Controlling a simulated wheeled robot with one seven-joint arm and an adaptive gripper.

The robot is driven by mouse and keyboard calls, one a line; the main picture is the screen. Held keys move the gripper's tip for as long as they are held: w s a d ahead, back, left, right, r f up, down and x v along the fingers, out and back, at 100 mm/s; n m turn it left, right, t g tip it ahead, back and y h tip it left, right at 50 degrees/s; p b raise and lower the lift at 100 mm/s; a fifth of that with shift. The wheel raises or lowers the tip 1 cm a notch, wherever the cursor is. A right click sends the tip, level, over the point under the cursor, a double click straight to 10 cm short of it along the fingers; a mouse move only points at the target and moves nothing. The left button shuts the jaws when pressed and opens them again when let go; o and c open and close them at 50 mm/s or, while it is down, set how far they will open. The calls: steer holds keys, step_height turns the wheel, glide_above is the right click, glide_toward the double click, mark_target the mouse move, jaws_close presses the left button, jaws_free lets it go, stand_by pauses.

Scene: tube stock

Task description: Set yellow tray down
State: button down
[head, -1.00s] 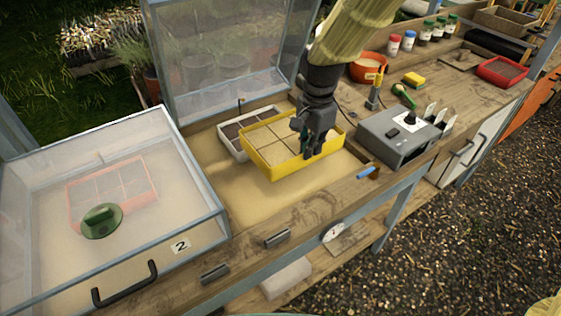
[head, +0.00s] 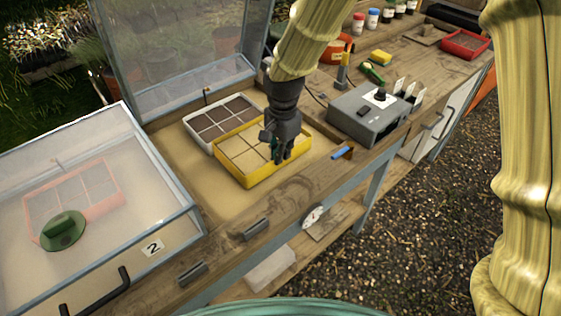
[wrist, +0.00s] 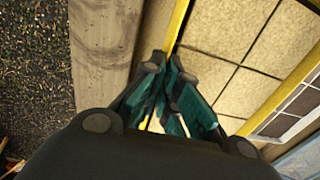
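The yellow tray (head: 247,183), with several sand-coloured square cells, is level in the sandy bed (head: 190,180) of the open middle frame. It looks to be on the sand or just above it; I cannot tell which. My gripper (head: 280,158) is at its front right wall, pointing down. In the wrist view the teal finger pads of my gripper (wrist: 170,72) are close together on either side of the yellow tray's rim (wrist: 178,27), pinching it. The fingers hide part of that wall.
A white tray (head: 197,146) with dark soil cells lies right behind the yellow tray. A closed clear box marked 2 (head: 160,190) stands left. A grey control box (head: 365,125) and a blue piece (head: 342,153) are to the right. Bare sand lies left of the yellow tray.

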mark_target(281, 165)
steer(key=shift+f, duration=2.05)
steer(key=shift+f, duration=0.1)
steer(key=c, duration=1.6)
jaws_free()
steer(key=shift+c, duration=0.2)
step_height(281, 165, up, 12)
steer(key=b, duration=0.1)
steer(key=shift+s+d, duration=0.15)
steer(key=shift+s, duration=0.05)
